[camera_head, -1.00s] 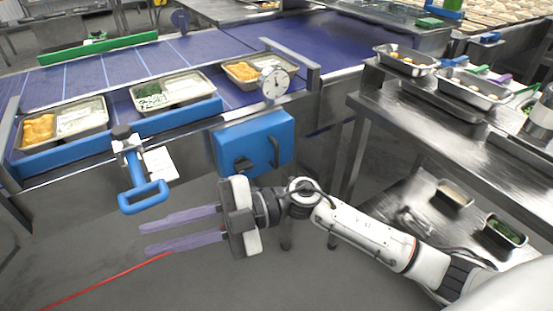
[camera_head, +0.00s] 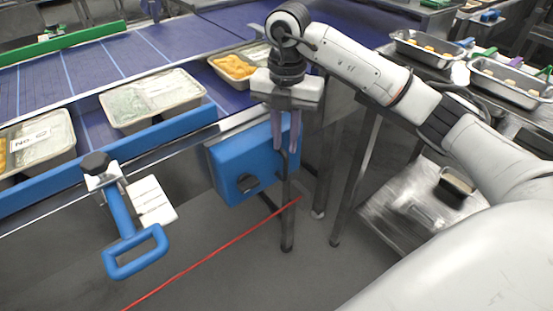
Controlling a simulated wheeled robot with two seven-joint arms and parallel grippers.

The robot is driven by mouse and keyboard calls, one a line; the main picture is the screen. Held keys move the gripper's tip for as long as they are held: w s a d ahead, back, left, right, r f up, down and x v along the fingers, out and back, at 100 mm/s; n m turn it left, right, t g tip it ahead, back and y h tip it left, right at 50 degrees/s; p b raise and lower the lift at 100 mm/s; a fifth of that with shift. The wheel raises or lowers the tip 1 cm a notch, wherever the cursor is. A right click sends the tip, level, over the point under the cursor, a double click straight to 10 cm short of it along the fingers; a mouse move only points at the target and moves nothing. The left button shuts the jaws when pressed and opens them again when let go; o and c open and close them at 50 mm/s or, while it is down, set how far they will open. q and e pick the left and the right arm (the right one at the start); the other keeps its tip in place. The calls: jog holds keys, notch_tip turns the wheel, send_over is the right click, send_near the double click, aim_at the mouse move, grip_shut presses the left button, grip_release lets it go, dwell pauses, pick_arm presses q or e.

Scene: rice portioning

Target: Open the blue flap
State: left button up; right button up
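My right gripper (camera_head: 286,148) points down over the right end of the panel. Its two purple fingers are apart, with the tips close to the upper part of the handle. I cannot tell whether the handle is between them. The fingers hide part of the panel's right end. My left gripper is not in view.
A blue loop handle on a clamp (camera_head: 135,250) sticks out from the conveyor at left, beside a white plate (camera_head: 152,201). Food trays (camera_head: 152,98) stand on the purple belt (camera_head: 180,45). A steel table (camera_head: 398,205) is at right. The floor in front is clear.

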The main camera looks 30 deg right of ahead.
aim_at(285, 182)
jog(key=f, duration=0.9)
jog(key=shift+s, duration=0.25)
grip_shut()
